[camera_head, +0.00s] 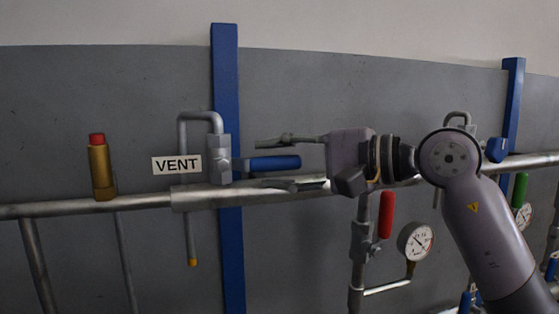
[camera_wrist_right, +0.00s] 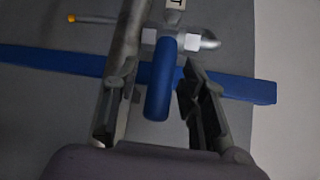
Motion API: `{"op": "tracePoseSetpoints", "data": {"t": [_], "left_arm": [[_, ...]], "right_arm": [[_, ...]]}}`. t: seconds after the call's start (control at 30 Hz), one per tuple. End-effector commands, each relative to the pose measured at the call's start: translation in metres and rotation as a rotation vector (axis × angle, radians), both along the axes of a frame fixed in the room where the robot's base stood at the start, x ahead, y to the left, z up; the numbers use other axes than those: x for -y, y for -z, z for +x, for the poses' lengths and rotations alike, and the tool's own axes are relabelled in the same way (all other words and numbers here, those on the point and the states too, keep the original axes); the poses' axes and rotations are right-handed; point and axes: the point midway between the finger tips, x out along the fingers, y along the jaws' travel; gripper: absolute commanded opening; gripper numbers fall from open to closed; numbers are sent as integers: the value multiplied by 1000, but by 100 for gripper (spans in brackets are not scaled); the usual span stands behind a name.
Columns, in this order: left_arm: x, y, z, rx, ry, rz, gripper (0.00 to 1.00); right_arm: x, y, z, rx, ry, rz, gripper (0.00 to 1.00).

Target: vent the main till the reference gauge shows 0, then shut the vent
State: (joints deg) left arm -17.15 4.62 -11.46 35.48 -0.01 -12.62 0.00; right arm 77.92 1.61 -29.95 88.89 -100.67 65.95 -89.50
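The vent valve (camera_head: 220,158) sits on the main pipe (camera_head: 140,203) beside the VENT sign (camera_head: 177,165). Its blue lever (camera_head: 272,163) points right, roughly along the pipe. My right gripper (camera_head: 266,165) comes from the right with its fingers open, one above and one below the lever. In the right wrist view the blue lever (camera_wrist_right: 161,85) lies between the two parted fingers (camera_wrist_right: 152,95), with visible gaps. A round white gauge (camera_head: 415,241) stands below right, and another gauge (camera_head: 523,215) is at the far right. Their readings are too small to tell, and no label shows which is the reference. My left gripper is out of view.
A brass fitting with a red cap (camera_head: 100,168) stands on the pipe at left. A red handle (camera_head: 386,214) hangs below my gripper, and a green handle (camera_head: 520,189) is at right. Blue posts (camera_head: 226,85) back the pipe. Space in front of the grey panel at upper left is clear.

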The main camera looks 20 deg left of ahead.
Motion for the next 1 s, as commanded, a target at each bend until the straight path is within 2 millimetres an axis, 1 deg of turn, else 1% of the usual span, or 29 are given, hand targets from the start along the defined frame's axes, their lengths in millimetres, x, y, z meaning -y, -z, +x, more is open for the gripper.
{"op": "tracePoseSetpoints", "data": {"t": [0.1,0.67,1.0], "left_arm": [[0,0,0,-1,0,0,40],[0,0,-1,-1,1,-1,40],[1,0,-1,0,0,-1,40]], "right_arm": [[0,0,0,0,0,0,38],[0,0,0,0,-1,-1,1],[0,1,0,-1,-1,-3,0]]}}
